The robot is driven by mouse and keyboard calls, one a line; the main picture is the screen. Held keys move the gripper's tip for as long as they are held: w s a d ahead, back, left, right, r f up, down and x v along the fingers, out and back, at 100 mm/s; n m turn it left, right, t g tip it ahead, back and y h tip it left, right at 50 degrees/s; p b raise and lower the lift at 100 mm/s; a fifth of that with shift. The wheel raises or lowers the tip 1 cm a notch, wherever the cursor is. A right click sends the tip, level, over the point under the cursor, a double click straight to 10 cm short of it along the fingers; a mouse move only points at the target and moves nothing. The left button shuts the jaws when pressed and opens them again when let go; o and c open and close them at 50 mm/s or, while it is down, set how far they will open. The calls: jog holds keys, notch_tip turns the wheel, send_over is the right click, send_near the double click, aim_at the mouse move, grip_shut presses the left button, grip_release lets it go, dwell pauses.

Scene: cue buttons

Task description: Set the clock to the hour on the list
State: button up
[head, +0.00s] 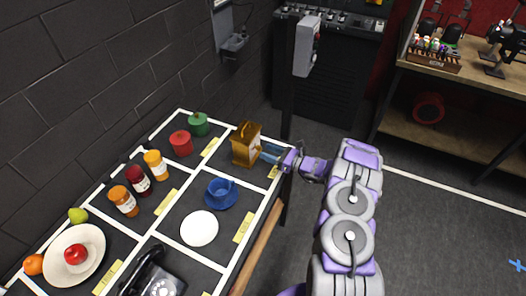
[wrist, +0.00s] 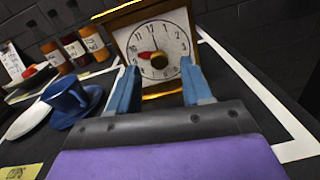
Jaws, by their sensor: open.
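A brown wooden clock (head: 246,148) with a top handle stands in a table section. In the wrist view the clock's white face (wrist: 178,35) is straight ahead, slightly tilted in the picture.
A blue cup (head: 221,190) on a saucer and a white plate (head: 199,228) are beside the clock. Red (head: 181,143) and green (head: 198,124) pots, several jars, a fruit plate (head: 88,267) and a black telephone (head: 160,283) share the table. White strips divide it.

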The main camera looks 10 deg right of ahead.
aim_at(258, 148)
jog(key=shift+x, duration=1.5)
grip_shut()
